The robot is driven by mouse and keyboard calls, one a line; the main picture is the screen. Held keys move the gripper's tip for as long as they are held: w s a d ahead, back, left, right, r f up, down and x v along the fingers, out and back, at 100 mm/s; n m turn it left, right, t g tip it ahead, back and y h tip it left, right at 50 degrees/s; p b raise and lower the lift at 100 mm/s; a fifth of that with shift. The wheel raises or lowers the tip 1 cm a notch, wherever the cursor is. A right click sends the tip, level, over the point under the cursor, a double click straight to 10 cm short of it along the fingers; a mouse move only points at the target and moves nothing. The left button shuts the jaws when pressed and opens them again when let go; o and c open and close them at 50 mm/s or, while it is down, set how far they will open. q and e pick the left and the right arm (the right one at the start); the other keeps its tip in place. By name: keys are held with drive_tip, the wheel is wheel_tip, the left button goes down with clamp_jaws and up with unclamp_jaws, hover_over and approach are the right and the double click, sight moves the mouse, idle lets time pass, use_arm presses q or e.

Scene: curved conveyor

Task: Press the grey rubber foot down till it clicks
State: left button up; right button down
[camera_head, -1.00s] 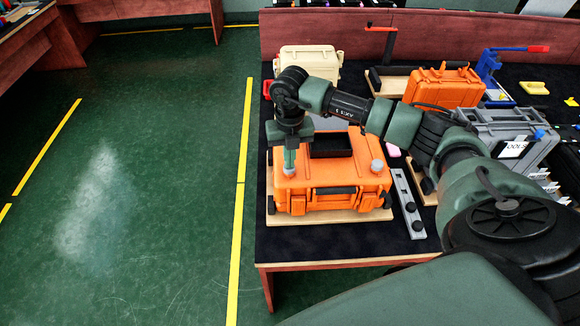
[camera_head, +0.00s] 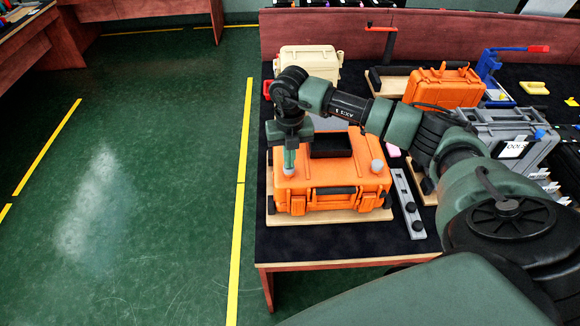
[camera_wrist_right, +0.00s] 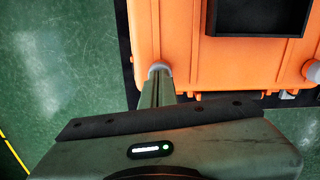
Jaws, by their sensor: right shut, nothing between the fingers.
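An orange case (camera_head: 330,187) lies flat on a light wooden board on the table, with a dark rectangular recess (camera_head: 331,145) on its top. One grey rubber foot (camera_head: 289,171) sits at the case's near left corner. It also shows in the right wrist view (camera_wrist_right: 160,66). A second grey foot (camera_head: 377,165) stands at the near right corner, also seen at the right edge of the wrist view (camera_wrist_right: 312,70). My right gripper (camera_head: 289,166) points down, shut and empty, its tips at the left foot and partly hiding it. I cannot tell how firmly they touch. My left gripper is out of view.
A grey bar with black knobs (camera_head: 408,204) lies right of the case. A cream case (camera_head: 309,65) and another orange case (camera_head: 442,86) stand behind. A grey case (camera_head: 508,133) is at the right. Green floor (camera_head: 140,190) is open to the left.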

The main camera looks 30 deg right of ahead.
drive_tip(key=shift+s+a+f+b, duration=0.2)
drive_tip(key=shift+s+f, duration=0.1)
drive_tip(key=shift+f, duration=0.25)
drive_tip(key=shift+s+a+f+b, duration=0.15)
drive_tip(key=shift+s+f, duration=0.1)
drive_tip(key=shift+f, duration=0.25)
drive_tip(key=shift+d, duration=0.1)
drive_tip(key=shift+w+r+p, duration=0.2)
drive_tip(key=shift+r+p, duration=0.5)
drive_tip(key=shift+r, duration=0.1)
drive_tip(key=shift+w+d+r+p, duration=0.15)
drive_tip(key=shift+w+r+p, duration=0.25)
drive_tip(key=shift+r+p, duration=0.25)
wheel_tip(320, 180, up, 4)
drive_tip(key=shift+s+f+p, duration=0.15)
drive_tip(key=shift+f+p, duration=0.1)
drive_tip(key=shift+p, duration=0.6)
drive_tip(key=shift+d+f, duration=0.1)
